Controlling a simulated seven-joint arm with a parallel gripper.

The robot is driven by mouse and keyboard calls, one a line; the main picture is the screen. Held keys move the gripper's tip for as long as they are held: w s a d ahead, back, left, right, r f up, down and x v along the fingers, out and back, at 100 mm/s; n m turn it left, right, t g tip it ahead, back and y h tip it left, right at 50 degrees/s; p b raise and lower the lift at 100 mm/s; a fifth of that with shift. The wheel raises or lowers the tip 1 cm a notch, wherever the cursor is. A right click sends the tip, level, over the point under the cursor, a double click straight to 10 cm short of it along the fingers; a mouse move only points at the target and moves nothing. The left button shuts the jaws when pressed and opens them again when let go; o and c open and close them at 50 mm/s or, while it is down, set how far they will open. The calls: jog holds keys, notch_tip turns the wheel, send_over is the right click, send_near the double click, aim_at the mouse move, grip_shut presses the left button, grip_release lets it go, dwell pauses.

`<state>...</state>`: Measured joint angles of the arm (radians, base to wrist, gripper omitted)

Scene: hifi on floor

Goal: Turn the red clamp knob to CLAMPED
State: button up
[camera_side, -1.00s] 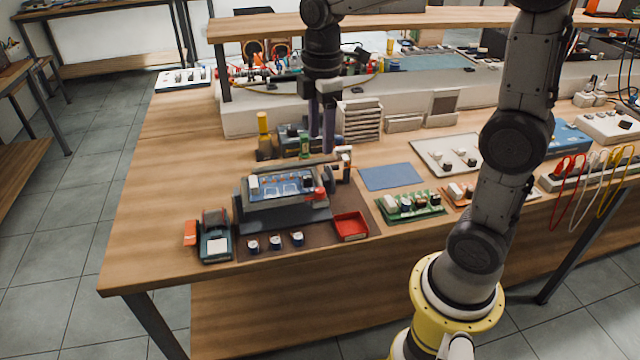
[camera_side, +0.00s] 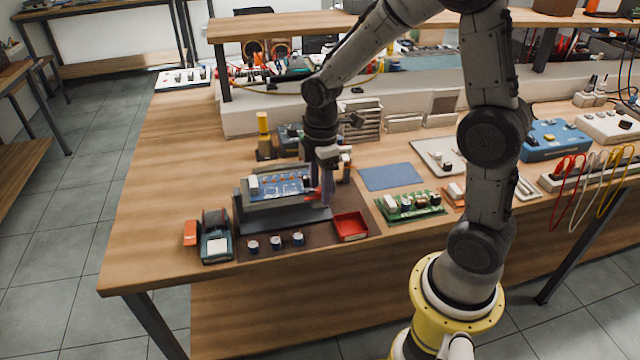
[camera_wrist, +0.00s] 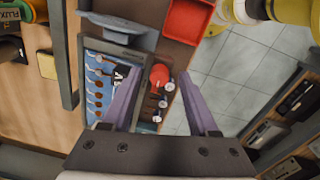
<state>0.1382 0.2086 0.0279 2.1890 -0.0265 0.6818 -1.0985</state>
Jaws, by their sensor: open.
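The red clamp knob (camera_side: 313,194) is at the right end of the grey fixture (camera_side: 268,216), partly hidden behind my fingers in the side view. A blue circuit board (camera_side: 272,187) lies in the fixture. My gripper (camera_side: 325,195) points down at that right end. In the wrist view, the red knob (camera_wrist: 160,76) shows between the two purple fingers of my open gripper (camera_wrist: 160,80), with a visible gap on each side. I cannot tell whether the fingertips are level with the knob. No CLAMPED marking is readable.
A red tray (camera_side: 351,227) stands just right of the fixture. Small cylindrical parts (camera_side: 275,242) line the front. A teal and red device (camera_side: 215,238) is at left. A green board (camera_side: 410,206) and blue mat (camera_side: 390,177) lie to the right. A yellow-topped post (camera_side: 263,130) stands behind.

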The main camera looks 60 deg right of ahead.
grip_shut()
jog(key=shift+m, duration=0.3)
dwell(0.3)
jog(key=m, duration=0.3)
jog(key=shift+m, duration=0.3)
jog(key=m, duration=0.4)
jog(key=shift+m, duration=0.3)
jog(key=m, duration=0.4)
jog(key=shift+m, duration=0.3)
jog(key=shift+w+m+g, duration=0.1)
jog(key=shift+m+g, duration=0.2)
jog(key=shift+m, duration=1.9)
